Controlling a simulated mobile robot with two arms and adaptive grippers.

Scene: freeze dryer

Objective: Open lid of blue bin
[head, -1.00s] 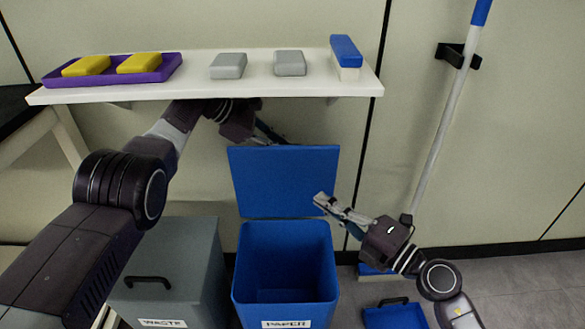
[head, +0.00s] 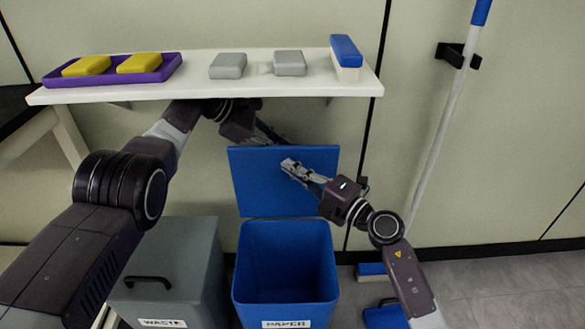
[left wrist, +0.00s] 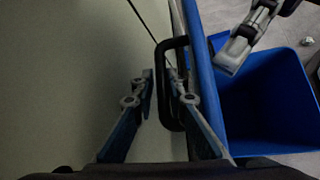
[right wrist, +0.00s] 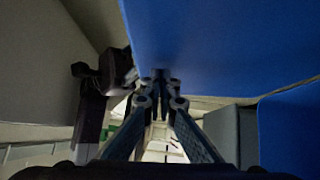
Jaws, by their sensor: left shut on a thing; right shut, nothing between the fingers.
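The blue bin (head: 287,285), labelled PAPER, stands on the floor with its top uncovered. Its blue lid (head: 250,190) stands raised and upright behind the opening. My left gripper (head: 275,135) is behind the lid, partly hidden in the head view. In the left wrist view, its fingers (left wrist: 163,85) are shut on the black lid handle (left wrist: 163,112). My right gripper (head: 288,167) is shut and empty in front of the lid. The right wrist view shows its closed fingertips (right wrist: 161,80) beside the blue lid (right wrist: 220,40); contact cannot be told.
A grey WASTE bin (head: 195,255) with a closed, black-handled lid stands left of the blue bin. A white shelf (head: 200,90) overhangs my left arm, with a purple tray (head: 50,78) and grey blocks (head: 228,66) on it.

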